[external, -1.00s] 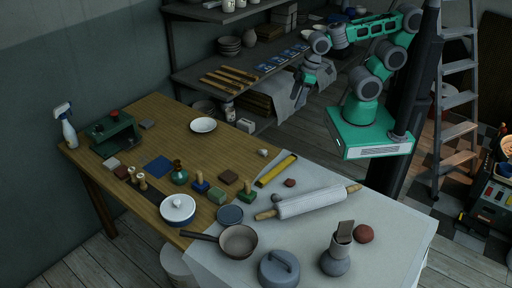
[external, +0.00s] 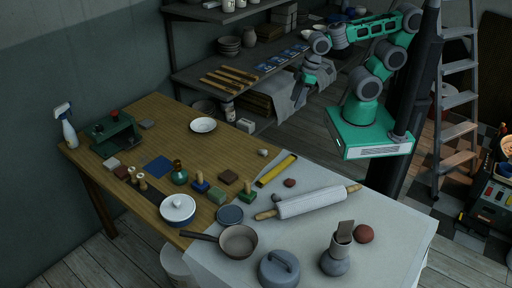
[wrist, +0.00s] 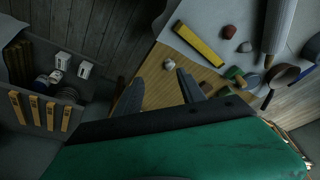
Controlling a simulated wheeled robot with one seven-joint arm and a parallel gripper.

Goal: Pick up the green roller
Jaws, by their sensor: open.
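A small green piece with an upright wooden handle (external: 247,194) stands on the wooden table near the grey cloth's edge. It looks like the green roller, though its shape is too small to be sure. A green piece with a tan handle, likely the same one, shows at the right in the wrist view (wrist: 234,73). My gripper (wrist: 160,78) is open, with nothing between its fingers. In the external view my gripper (external: 306,82) hangs beyond the table, near the shelf, well apart from the green piece.
A green block (external: 217,196) and a blue-based handled piece (external: 200,184) stand left of it. A yellow bar (external: 276,170) and a white rolling pin (external: 310,202) lie to its right. A dark green bottle (external: 179,174) stands farther left. The shelf (external: 225,68) is close behind my gripper.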

